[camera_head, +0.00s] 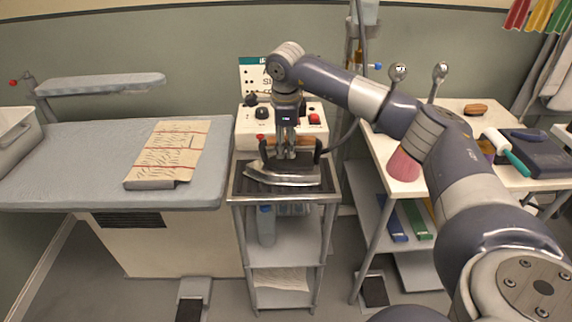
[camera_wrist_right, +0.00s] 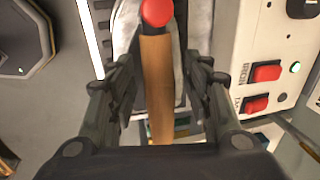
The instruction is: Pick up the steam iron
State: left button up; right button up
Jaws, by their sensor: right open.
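The steam iron (camera_head: 290,178) sits on the dark rest on top of a small metal stand, its silver soleplate edge facing me. My right gripper (camera_head: 286,154) points down over it, with the fingers at the level of its handle. In the right wrist view the iron's brown wooden handle (camera_wrist_right: 157,92), with a red knob at its end, runs between the two fingers. The fingers are open, with a gap on both sides of the handle. My left gripper does not show.
A white control box (camera_head: 243,128) with red switches stands right behind the iron. A white side table (camera_head: 455,122) with brushes and tools is at right, below my right arm.

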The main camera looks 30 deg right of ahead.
grip_shut()
jog(key=shift+w+r, duration=0.1)
jog(key=shift+r, duration=0.1)
jog(key=shift+w+r+b, duration=0.1)
jog(key=shift+r+b, duration=0.25)
jog(key=shift+r, duration=1.15)
jog(key=shift+a+r+b, duration=0.1)
jog(key=shift+r+b, duration=0.15)
jog(key=shift+b, duration=0.1)
jog(key=s+a+r+b, duration=0.1)
jog(key=s+a+b, duration=0.3)
jog(key=s+a, duration=0.7)
jog(key=shift+a+r, duration=0.25)
jog(key=shift+a, duration=0.1)
